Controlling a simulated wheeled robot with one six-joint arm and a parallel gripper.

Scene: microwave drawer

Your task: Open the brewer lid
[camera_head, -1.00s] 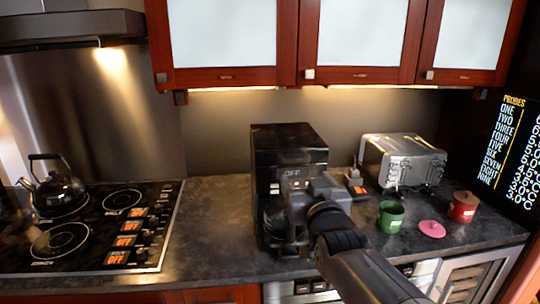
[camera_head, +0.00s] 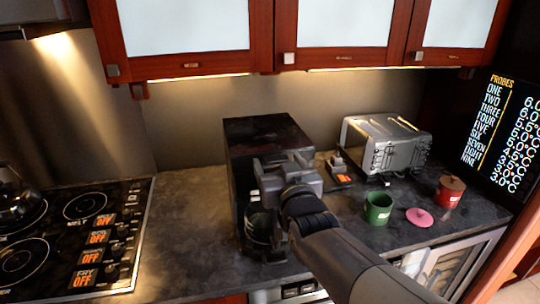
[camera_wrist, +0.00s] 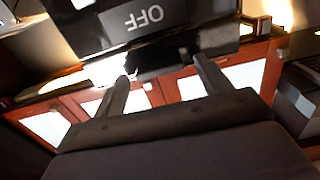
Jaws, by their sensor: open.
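The brewer (camera_head: 262,134) is a tall black box on the dark counter, with its top lid lying flat and closed. My gripper (camera_head: 265,172) is in front of the brewer's upper front and hides much of it in the head view. In the wrist view the picture is upside down, and the brewer's front shows an "OFF" label (camera_wrist: 143,18). My gripper also shows there (camera_wrist: 158,66), its two fingers apart with nothing between them. The fingertips are close to the brewer's front edge; I cannot tell whether they touch it. A glass carafe (camera_head: 260,228) is partly hidden below my gripper.
A silver toaster (camera_head: 388,145), a green mug (camera_head: 378,208), a pink disc (camera_head: 419,217) and a red canister (camera_head: 450,191) stand to the right. A small device (camera_head: 340,172) lies beside the brewer. The stove (camera_head: 75,235) is left. Cabinets (camera_head: 345,35) hang above. Counter left of the brewer is clear.

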